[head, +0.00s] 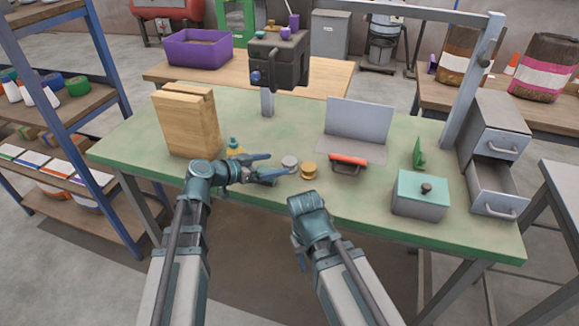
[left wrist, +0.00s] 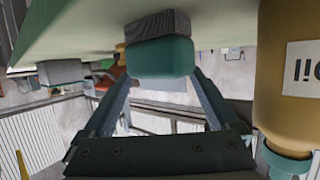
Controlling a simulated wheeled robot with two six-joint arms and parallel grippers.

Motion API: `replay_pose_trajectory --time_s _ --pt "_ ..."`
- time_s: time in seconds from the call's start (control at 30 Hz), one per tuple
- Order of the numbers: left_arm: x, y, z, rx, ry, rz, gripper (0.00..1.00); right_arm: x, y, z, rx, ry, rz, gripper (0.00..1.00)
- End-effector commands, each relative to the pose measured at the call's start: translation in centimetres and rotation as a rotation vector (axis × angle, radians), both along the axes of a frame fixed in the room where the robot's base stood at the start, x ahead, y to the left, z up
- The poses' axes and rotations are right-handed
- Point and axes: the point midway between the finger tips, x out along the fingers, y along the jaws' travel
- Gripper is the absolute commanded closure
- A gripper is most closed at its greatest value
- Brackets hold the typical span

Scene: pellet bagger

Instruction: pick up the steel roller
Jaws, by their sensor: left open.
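The steel roller (head: 289,161) is a small round grey piece standing near the front edge of the green bench. A gold-coloured round piece (head: 308,168) stands just right of it. My left gripper (head: 272,169) is open, low over the bench, its fingers pointing right toward the roller. In the upside-down left wrist view, a piece with a ribbed grey part (left wrist: 155,25) and a teal part stands just beyond the open fingers (left wrist: 160,85); by its position it appears to be the roller. My right gripper (head: 300,250) hangs before the bench edge, its fingers mostly hidden.
A yellow bottle (head: 234,147) with a teal cap stands close beside my left gripper, also in the left wrist view (left wrist: 280,60). A red-handled tool (head: 348,161), a teal-lidded box (head: 420,196) and drawers (head: 492,140) lie right.

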Motion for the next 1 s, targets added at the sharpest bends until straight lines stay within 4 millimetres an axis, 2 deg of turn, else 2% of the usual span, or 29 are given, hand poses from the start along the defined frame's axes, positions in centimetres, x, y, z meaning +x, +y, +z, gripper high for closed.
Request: replay_pose_trajectory --time_s 0.17,0.4,0.67,1.0 --pt "1.0 -1.0 -0.7 0.0 0.001 -0.002 0.06 0.0 0.0 -0.8 0.0 0.0 0.0 0.58" --pt "3.0 -3.4 -1.9 0.001 0.0 -0.002 0.06 0.0 0.0 -1.9 0.0 0.0 0.0 0.58" --pt "3.1 -3.6 -1.8 0.001 0.0 0.001 0.07 0.0 0.0 -1.8 0.0 0.0 0.0 0.58" --pt "3.1 -3.6 -1.8 0.001 0.001 0.0 0.69 0.0 0.0 -1.8 0.0 0.0 0.0 0.58"
